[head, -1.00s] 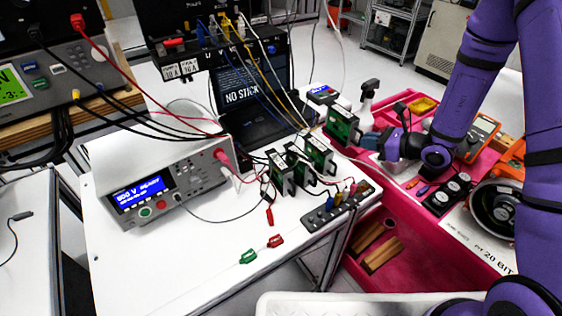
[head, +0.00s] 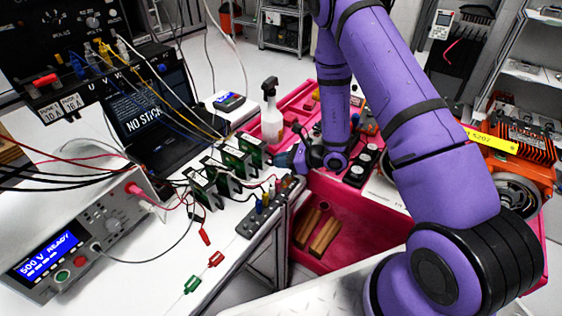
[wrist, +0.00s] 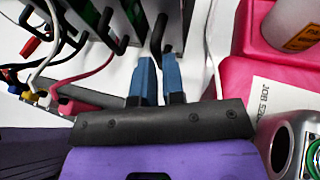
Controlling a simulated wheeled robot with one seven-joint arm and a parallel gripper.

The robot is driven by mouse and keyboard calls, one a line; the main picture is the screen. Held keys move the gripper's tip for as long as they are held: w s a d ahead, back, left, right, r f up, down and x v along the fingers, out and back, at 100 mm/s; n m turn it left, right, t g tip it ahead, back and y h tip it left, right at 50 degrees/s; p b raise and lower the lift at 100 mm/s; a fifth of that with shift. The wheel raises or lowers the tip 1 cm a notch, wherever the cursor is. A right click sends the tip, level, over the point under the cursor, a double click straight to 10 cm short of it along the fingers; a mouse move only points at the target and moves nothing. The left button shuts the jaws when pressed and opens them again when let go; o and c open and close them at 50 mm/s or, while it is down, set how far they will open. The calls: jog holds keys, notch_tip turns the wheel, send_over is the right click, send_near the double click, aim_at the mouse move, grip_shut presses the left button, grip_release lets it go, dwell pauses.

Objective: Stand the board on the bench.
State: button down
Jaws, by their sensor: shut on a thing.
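Several green boards in black frames stand in a row on the white bench (head: 140,250). The rearmost board (head: 252,148) is at the bench's right edge, level with the others and roughly upright. My gripper (head: 278,158) reaches it from the right and is shut on it. In the wrist view, the blue fingers of my gripper (wrist: 159,72) close around a black part at the board's edge; a bit of green board (wrist: 133,10) shows beyond. I cannot tell whether the board's base touches the bench.
Two other boards (head: 203,187) stand just in front, close by. A terminal strip (head: 264,212) with plugs and cables lies at the bench edge. A laptop (head: 150,120) and tester (head: 80,235) stand left.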

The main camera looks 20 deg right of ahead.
jog(key=shift+f, duration=0.25)
jog(key=shift+f, duration=0.2)
jog(key=c, duration=1.2)
grip_release()
jog(key=shift+r, duration=0.1)
